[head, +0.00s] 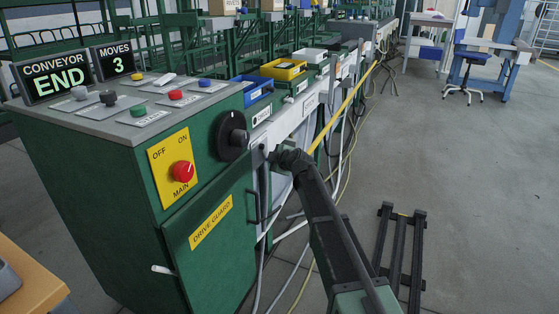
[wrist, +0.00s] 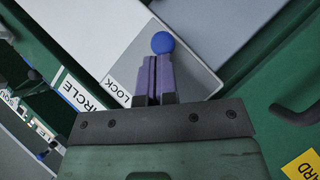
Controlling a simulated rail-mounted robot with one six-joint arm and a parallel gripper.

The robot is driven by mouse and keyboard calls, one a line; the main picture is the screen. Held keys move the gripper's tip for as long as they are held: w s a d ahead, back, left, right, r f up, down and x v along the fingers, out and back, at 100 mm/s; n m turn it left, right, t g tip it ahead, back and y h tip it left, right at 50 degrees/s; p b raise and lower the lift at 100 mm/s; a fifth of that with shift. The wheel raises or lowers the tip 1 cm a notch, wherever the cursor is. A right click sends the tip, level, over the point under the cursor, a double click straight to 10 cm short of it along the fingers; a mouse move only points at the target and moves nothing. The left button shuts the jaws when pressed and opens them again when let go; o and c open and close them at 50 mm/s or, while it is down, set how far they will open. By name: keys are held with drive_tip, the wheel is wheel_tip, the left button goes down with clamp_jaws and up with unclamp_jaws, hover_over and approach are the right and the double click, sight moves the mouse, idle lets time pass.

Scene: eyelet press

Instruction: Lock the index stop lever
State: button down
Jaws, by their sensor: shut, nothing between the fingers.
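In the wrist view a blue ball knob (wrist: 162,42), which looks like the lever's end, shows at the tips of my gripper (wrist: 155,62). The purple fingers are shut with nothing between them. I cannot tell whether they touch the knob. The lever's arm is hidden. A white label reading LOCK (wrist: 121,90) lies on the pale grey plate (wrist: 200,82), left of the fingers. In the head view my gripper (head: 273,158) is at the side of the green cabinet, right of the black dial; its fingers are too small to make out there.
The green cabinet (head: 110,190) carries a red MAIN switch (head: 182,171), a black dial (head: 234,136) and a DRIVE GUARD door (head: 211,222). A dark handle (wrist: 296,115) sticks out nearby.

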drive_tip(key=shift+r+p, duration=0.7)
drive_tip(key=shift+r, duration=0.05)
drive_tip(key=a+r+p+v, duration=0.2)
drive_tip(key=p+v, duration=0.5)
drive_tip(key=v, duration=0.5)
drive_tip(key=shift+s, duration=0.45)
drive_tip(key=shift+r, duration=0.15)
